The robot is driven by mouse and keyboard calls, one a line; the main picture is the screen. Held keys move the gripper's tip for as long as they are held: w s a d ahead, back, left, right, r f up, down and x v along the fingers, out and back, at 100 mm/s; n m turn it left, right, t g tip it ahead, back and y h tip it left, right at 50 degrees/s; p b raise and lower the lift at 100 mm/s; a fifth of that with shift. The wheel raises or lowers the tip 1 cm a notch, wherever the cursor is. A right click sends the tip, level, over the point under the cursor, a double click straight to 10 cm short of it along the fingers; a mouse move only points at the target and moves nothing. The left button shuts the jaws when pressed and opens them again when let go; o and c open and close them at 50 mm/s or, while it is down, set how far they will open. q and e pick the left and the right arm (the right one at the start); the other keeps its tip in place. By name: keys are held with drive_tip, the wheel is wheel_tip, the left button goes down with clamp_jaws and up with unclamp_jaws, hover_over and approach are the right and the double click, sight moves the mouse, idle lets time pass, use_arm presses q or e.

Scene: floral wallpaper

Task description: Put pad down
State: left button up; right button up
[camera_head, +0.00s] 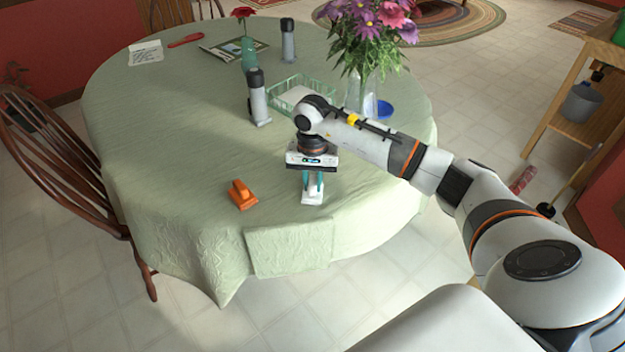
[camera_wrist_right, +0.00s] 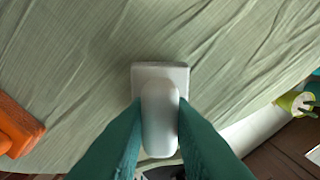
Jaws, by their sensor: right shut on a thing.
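My right gripper (camera_head: 313,180) points down over the front part of the round table (camera_head: 200,150), which has a green cloth. Its teal fingers are shut on the handle of a white pad (camera_head: 312,198). In the right wrist view, the pad's flat base (camera_wrist_right: 160,71) shows beyond the handle between the fingers (camera_wrist_right: 160,122). The pad is level and at or just above the cloth; I cannot tell whether it touches. An orange pad (camera_head: 242,195) with a handle stands on the cloth to the left. My left gripper is not in view.
A green wire basket (camera_head: 300,95), grey-and-black cylinders (camera_head: 257,97) and a flower vase (camera_head: 362,95) stand farther back. A book (camera_head: 232,48) and notepad (camera_head: 146,53) lie at the far left. The cloth left of the orange pad is clear. The table's front edge is close.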

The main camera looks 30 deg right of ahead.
sight(312, 181)
drive_tip(key=shift+f, duration=0.15)
drive_tip(key=o, duration=0.9)
wheel_tip(312, 181, up, 12)
drive_tip(key=shift+r+b, duration=0.2)
drive_tip(key=shift+b, duration=0.15)
